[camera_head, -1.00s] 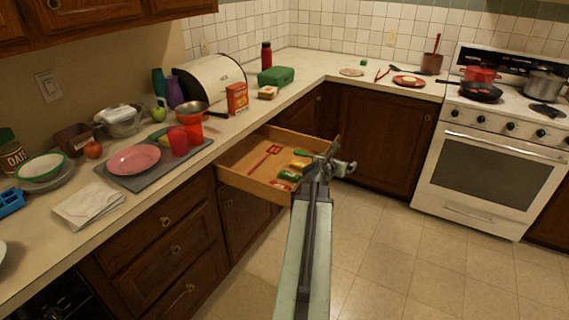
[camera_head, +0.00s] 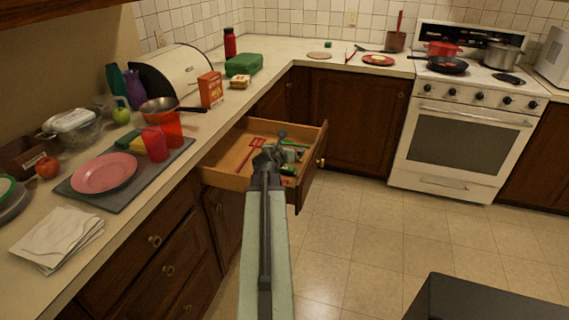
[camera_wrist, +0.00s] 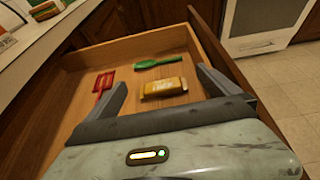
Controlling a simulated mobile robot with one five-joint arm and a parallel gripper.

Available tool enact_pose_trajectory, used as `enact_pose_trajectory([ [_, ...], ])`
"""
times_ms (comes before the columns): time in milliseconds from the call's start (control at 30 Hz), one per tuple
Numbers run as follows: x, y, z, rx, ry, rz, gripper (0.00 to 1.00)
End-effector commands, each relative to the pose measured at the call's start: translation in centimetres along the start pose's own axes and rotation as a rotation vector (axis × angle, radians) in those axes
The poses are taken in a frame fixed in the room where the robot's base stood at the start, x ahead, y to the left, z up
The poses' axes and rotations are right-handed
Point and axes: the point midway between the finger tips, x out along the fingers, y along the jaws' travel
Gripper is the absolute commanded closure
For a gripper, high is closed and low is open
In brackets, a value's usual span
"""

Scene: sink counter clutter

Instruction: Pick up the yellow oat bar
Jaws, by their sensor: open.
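The yellow oat bar (camera_wrist: 163,88) lies flat on the wooden floor of the open drawer (camera_wrist: 140,51), seen in the wrist view. My gripper (camera_wrist: 161,77) is open, with one finger to the left of the bar and one to the right. The fingers look apart from the bar, and the jaws are empty. In the head view my gripper (camera_head: 270,150) is over the open drawer (camera_head: 222,180) and hides the bar.
In the drawer, a green utensil (camera_wrist: 158,62) lies just beyond the bar and a red spatula (camera_wrist: 103,84) lies to its left. The drawer walls stand close around.

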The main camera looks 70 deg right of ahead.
Motion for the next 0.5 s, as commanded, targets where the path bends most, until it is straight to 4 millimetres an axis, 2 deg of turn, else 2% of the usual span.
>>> enact_pose_trajectory([
  [33,0.6,0.1,-1.4,0.0,0.0,0.001,0.0],
  [200,1.4,0.1,-3.4,0.0,0.0,0.001,0.0],
  [333,1.8,0.1,-4.4,0.0,0.0,0.001,0.0],
  [500,1.8,0.1,-4.4,0.0,0.0,0.001,0.0],
])
